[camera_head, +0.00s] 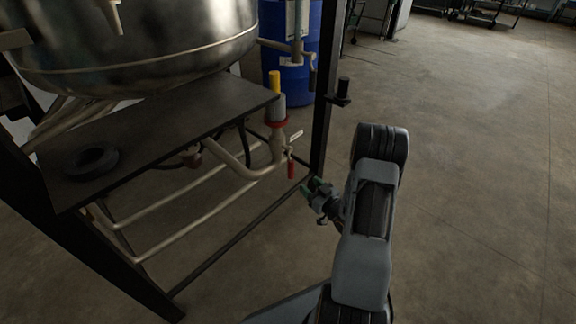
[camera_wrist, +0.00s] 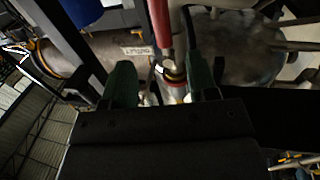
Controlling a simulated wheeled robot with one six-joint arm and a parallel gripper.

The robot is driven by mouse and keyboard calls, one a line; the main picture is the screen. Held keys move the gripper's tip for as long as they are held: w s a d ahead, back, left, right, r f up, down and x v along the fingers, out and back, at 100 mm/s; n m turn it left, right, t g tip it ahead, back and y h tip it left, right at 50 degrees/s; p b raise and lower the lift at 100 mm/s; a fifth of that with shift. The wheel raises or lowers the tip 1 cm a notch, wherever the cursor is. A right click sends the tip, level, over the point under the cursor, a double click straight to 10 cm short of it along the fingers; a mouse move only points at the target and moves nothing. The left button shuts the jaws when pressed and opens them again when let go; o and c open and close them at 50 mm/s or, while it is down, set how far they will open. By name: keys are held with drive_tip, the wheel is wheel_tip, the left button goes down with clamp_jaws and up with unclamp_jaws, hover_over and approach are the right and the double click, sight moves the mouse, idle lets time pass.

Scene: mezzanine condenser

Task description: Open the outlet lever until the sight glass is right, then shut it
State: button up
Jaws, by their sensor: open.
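The outlet lever has a red handle (camera_head: 291,168) that hangs down beside the pale outlet pipe under the vessel. In the wrist view the red handle (camera_wrist: 160,22) lies ahead of the gap between my fingertips. A yellow upright piece (camera_head: 275,82) stands above a grey fitting with a red ring (camera_head: 277,122); I cannot tell whether it is the sight glass, and no level is readable. My gripper (camera_head: 312,188) is open and empty, to the lower right of the lever. Its green fingers also show in the wrist view (camera_wrist: 162,85), apart from the handle.
A steel vessel (camera_head: 140,40) stands over a dark shelf (camera_head: 150,145) holding a black ring (camera_head: 92,162). A black frame post (camera_head: 325,90) rises close behind the lever. A blue drum (camera_head: 297,82) stands further back. A small pale tag (camera_head: 296,136) is near the lever.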

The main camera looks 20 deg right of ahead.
sight(290, 163)
drive_tip(key=b+x, duration=0.3)
drive_tip(key=x, duration=1)
drive_tip(key=shift+w, duration=0.15)
drive_tip(key=shift+a+r, duration=0.1)
drive_tip(key=shift+c, duration=0.5)
clamp_jaws()
